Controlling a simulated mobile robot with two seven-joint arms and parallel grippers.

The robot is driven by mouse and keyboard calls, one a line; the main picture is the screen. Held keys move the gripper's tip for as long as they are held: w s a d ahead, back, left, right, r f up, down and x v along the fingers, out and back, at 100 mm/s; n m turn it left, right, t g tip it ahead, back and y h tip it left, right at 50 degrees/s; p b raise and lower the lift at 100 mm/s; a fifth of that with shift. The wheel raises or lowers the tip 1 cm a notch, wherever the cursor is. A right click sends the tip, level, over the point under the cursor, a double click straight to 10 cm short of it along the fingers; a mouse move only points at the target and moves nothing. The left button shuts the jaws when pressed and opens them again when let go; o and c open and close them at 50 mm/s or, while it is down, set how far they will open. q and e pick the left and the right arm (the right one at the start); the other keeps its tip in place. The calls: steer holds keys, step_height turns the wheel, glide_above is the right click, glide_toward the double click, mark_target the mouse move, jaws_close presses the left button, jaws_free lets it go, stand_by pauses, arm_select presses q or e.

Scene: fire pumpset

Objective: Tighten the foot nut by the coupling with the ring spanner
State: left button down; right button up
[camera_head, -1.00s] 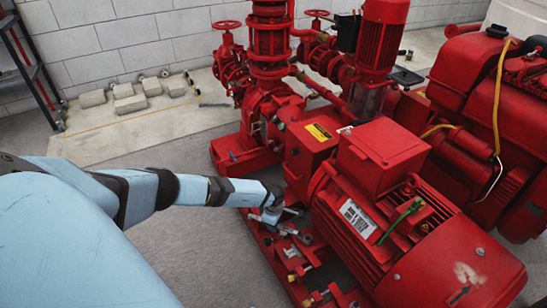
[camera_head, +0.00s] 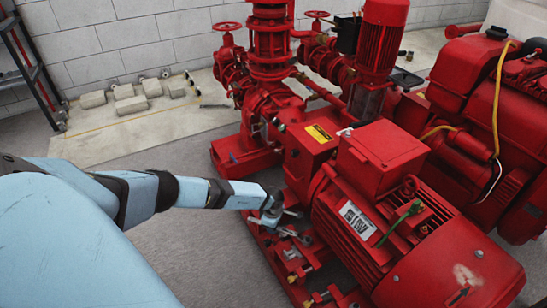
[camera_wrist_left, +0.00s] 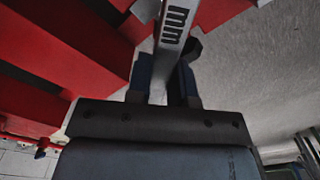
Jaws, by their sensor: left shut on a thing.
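My left gripper (camera_head: 272,216) is low beside the red motor (camera_head: 370,232), near its coupling end. It is shut on the ring spanner. The spanner's ring end is out of that view. In the head view only a small grey piece of the spanner shows by the gripper. I cannot make out the foot nut or whether the ring is around it. My right gripper is not in view.
The red base frame (camera_head: 262,243) runs under the motor, with several small metal parts on it. The red coupling guard (camera_head: 312,150) with a yellow label is just behind the gripper. Grey floor (camera_head: 225,265) to the left is clear. Concrete blocks (camera_head: 130,104) lie by the wall.

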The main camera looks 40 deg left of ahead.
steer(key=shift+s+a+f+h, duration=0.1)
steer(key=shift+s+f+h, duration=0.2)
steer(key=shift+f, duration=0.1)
arm_select(q)
steer(key=shift+r, duration=0.1)
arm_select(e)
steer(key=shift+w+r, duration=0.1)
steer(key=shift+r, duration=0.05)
arm_select(q)
steer(key=shift+r+p, duration=2.25)
steer(key=shift+r, duration=0.2)
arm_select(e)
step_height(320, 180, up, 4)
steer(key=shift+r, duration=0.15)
arm_select(q)
steer(key=shift+s, duration=0.1)
